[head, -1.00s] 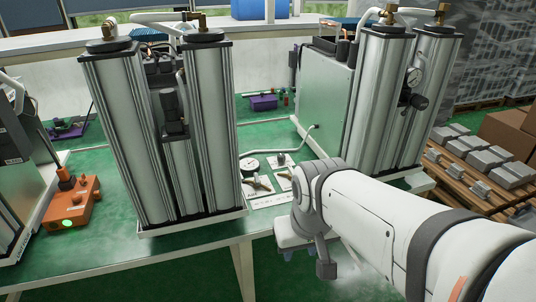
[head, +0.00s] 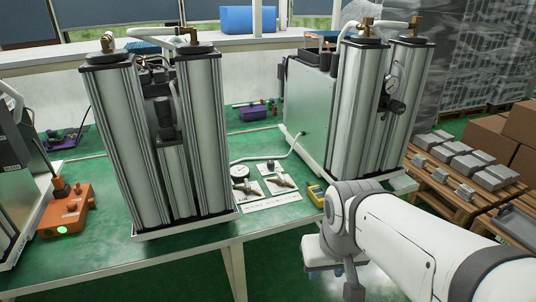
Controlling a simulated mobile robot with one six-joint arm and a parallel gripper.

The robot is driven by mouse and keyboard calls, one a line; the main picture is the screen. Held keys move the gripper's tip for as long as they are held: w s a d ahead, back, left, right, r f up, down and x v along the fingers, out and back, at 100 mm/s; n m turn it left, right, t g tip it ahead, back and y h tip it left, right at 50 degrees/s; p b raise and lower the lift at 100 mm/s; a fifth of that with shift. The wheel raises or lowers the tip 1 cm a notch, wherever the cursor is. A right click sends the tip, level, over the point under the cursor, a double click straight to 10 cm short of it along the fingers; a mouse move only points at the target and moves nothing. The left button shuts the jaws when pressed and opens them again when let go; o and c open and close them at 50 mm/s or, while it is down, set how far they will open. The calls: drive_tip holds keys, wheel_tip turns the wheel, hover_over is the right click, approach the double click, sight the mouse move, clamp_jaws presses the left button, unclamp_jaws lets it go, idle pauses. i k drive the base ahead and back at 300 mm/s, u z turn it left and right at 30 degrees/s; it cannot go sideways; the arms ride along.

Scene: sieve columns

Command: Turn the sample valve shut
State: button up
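I cannot tell which is the sample valve, nor how far either is turned. A round dial gauge (head: 239,172) stands just behind the left one. My gripper (head: 338,272) is at the lower right, in front of the bench edge and apart from both fittings. Its fingers are mostly hidden by my wrist, so their opening is unclear.
Tall twin metal columns (head: 205,135) stand left of the fittings, with another column pair (head: 355,110) to the right. A yellow object (head: 316,194) lies at the bench edge near my arm. An orange box (head: 66,211) with a green light sits far left. A hose (head: 270,153) crosses the bench.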

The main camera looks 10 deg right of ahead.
sight(280, 178)
drive_tip(key=u, duration=0.05)
drive_tip(key=i, duration=1)
drive_tip(key=z, duration=0.05)
